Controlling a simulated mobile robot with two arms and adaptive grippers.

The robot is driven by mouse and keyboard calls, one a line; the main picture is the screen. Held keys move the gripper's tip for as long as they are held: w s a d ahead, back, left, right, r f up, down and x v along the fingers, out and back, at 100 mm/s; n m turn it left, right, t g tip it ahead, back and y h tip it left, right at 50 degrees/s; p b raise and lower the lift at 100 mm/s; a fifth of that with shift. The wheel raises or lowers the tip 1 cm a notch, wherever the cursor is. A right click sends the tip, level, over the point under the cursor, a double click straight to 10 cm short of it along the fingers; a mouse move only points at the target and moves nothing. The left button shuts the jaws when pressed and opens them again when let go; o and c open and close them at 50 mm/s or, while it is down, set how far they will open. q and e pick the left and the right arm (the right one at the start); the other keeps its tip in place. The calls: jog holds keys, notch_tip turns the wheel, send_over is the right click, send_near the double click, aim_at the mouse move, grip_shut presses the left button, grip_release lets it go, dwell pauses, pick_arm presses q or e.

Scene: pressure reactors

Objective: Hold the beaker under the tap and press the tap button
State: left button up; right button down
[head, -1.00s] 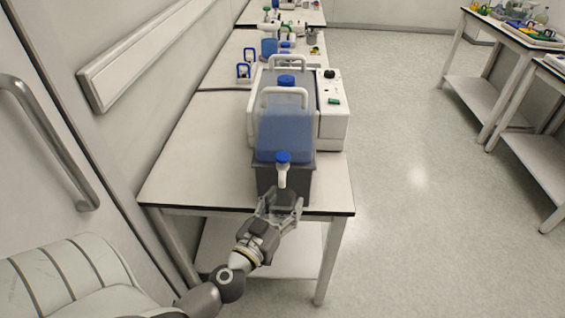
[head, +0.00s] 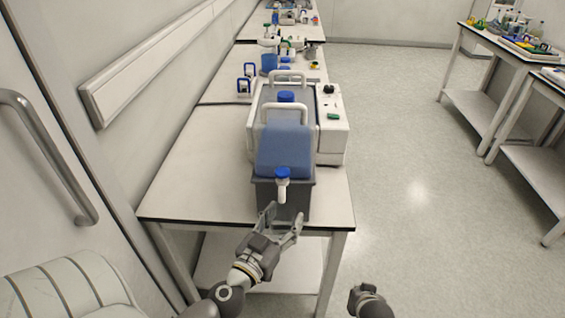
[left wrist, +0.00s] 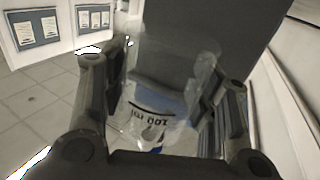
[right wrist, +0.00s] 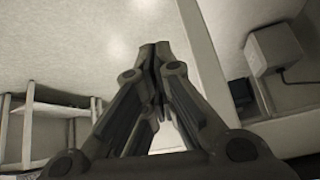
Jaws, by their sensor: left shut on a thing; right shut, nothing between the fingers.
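The tap (head: 282,188) is white with a blue cap and sticks out of the front of a blue water container (head: 284,150) on a grey stand (head: 268,197). My left gripper (head: 284,215) is below the tap, in front of the stand. It is shut on the clear beaker (left wrist: 150,118), which shows between the fingers in the left wrist view with a "100 ml" mark. The beaker is hard to make out in the head view. My right gripper (right wrist: 155,55) is shut and empty, fingertips together. The tap button cannot be told apart from the blue cap.
The container stands on a white table (head: 190,185) with a black edge, beside a white device (head: 331,140) with a black knob. A wall and door lie to the left. The floor (head: 420,220) right of the table is clear. Other benches stand at the far right.

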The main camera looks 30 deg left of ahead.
jog(key=w+a+r+t+y, duration=0.1)
jog(key=a+r, duration=0.3)
jog(key=r, duration=0.5)
jog(key=w+a+r+n+t, duration=0.1)
jog(key=a+r, duration=0.3)
jog(key=r, duration=0.4)
jog(key=a+r+t+y, duration=0.1)
jog(key=a+r, duration=0.4)
jog(key=r, duration=0.4)
jog(key=s+a+r+t+y, duration=0.1)
jog(key=s+a+r, duration=0.1)
jog(key=s+r, duration=0.5)
jog(key=s+a+r+n+t+y, duration=0.1)
jog(key=s+r, duration=0.6)
jog(key=r, duration=0.7)
jog(key=shift+s+a+t+y, duration=0.4)
jog(key=shift+a+t, duration=0.3)
jog(key=shift+a, duration=0.1)
